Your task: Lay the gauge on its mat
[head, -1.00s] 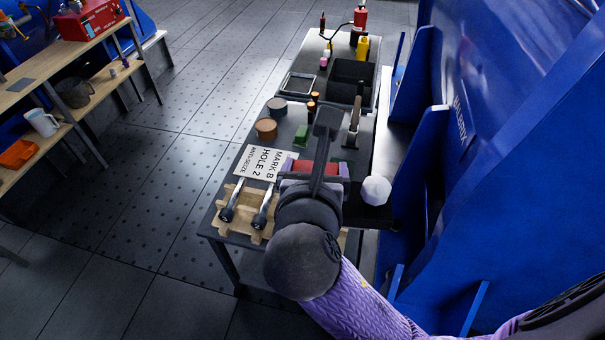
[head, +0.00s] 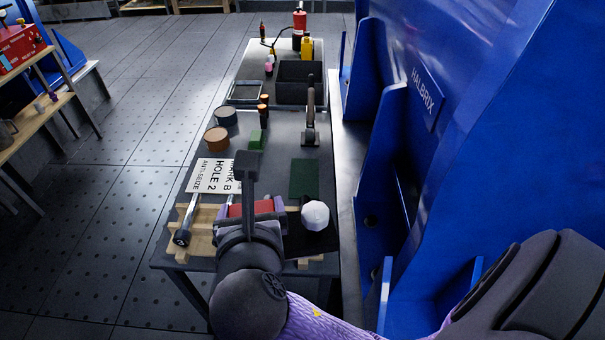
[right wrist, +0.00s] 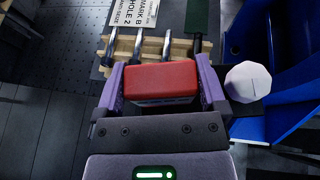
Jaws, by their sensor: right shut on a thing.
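The red, block-shaped gauge (head: 262,208) is held between the fingers of my right gripper (head: 250,210), above the near end of the bench. In the right wrist view the gauge (right wrist: 160,80) sits between the two purple fingers of the gripper (right wrist: 162,88), with its red face up. The dark green mat (head: 304,178) lies bare on the bench, ahead and to the right of the gripper; part of it shows at the top of the right wrist view (right wrist: 203,18). My left gripper is not in view.
A wooden rack (right wrist: 180,48) with several bolts lies below the gripper. A white faceted knob (head: 315,215) is close on the right. A sign (head: 210,175), a green block (head: 257,139), tins and a black bin (head: 300,82) stand farther along. A blue machine walls the right side.

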